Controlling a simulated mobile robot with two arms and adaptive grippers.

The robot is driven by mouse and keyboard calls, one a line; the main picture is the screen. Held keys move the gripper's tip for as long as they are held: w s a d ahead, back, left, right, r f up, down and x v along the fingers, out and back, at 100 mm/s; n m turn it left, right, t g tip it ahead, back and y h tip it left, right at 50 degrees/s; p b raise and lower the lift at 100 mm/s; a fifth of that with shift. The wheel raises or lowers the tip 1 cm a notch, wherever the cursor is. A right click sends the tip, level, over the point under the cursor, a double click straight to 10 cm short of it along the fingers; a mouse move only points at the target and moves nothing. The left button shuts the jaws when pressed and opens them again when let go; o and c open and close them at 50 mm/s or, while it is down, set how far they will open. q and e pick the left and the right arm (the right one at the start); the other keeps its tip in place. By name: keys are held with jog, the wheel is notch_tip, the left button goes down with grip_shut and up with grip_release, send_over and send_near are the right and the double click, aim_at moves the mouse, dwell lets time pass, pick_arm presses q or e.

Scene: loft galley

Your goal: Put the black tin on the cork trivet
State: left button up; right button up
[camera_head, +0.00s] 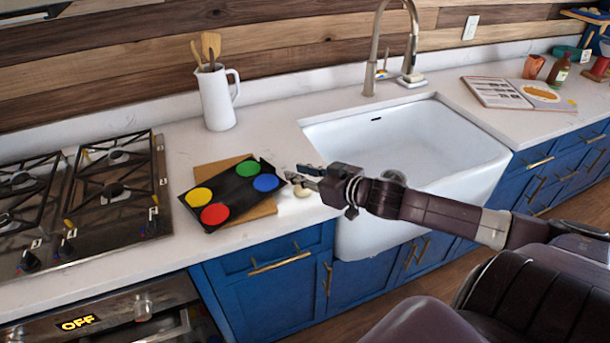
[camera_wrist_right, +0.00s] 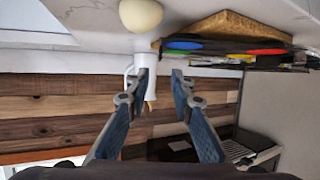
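The black tin (camera_head: 232,190) is flat and rectangular, with yellow, red, green and blue round patches on top. It lies over the cork trivet (camera_head: 264,209), turned askew to it, and overhangs some of its edges. The trivet shows past the tin at the back left and front right. In the right wrist view, which looks upside down, the tin (camera_wrist_right: 214,57) and the trivet (camera_wrist_right: 232,24) are at upper right. My right gripper (camera_head: 300,173) is just right of the tin, apart from it. Its fingers (camera_wrist_right: 160,74) are open with nothing between. My left gripper is not in view.
A small cream rounded object (camera_head: 302,192) sits by the right gripper. The stove (camera_head: 95,195) is left, the white sink (camera_head: 400,145) right. A white jug (camera_head: 216,100) of utensils stands behind. The counter between jug and sink is clear.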

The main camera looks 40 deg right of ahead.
jog(key=shift+v, duration=1.1)
